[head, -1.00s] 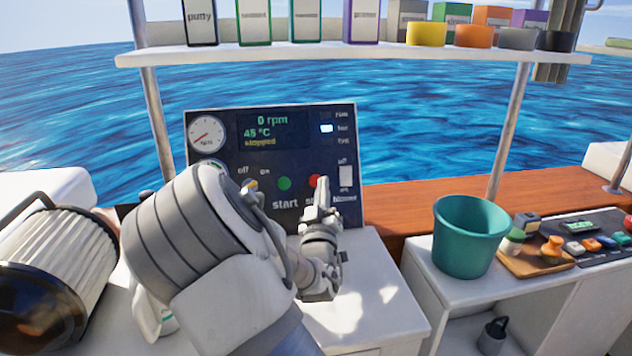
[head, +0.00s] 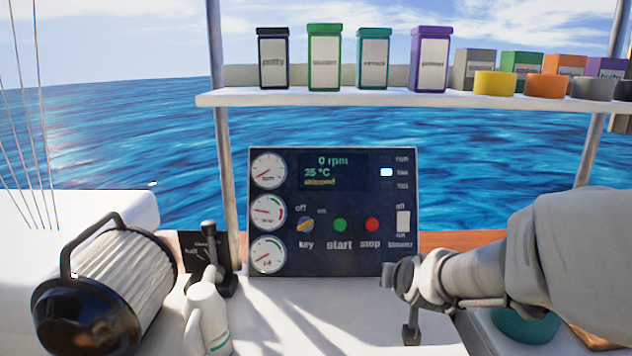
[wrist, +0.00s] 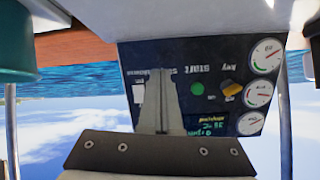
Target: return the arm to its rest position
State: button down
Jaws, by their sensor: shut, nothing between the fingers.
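My arm comes in from the right in the head view, with my gripper (head: 391,275) in front of the lower right of the engine panel (head: 333,262). In the wrist view my gripper (wrist: 157,75) shows its grey fingers together and empty, with the panel (wrist: 222,120) upside down behind them. The fingers cover part of the panel's stop button area there. I cannot tell whether they touch the panel; they look apart from it.
The panel display (head: 333,172) reads 0 rpm, 35 °C, stopped. A pleated filter (head: 122,275), white jug (head: 208,320) and black lever (head: 226,283) stand left. A teal bucket (head: 525,328) is partly behind my arm. A shelf (head: 330,99) with containers runs above.

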jog(key=s+r+n+g, duration=0.1)
jog(key=s+r+g, duration=0.15)
jog(key=s, duration=0.95)
jog(key=s+r+n+g, duration=0.1)
jog(key=s+g, duration=0.2)
jog(key=s, duration=0.9)
notch_tip(320, 180, up, 20)
jog(key=s+p, duration=0.1)
jog(key=p, duration=1.9)
jog(key=shift+a, duration=0.4)
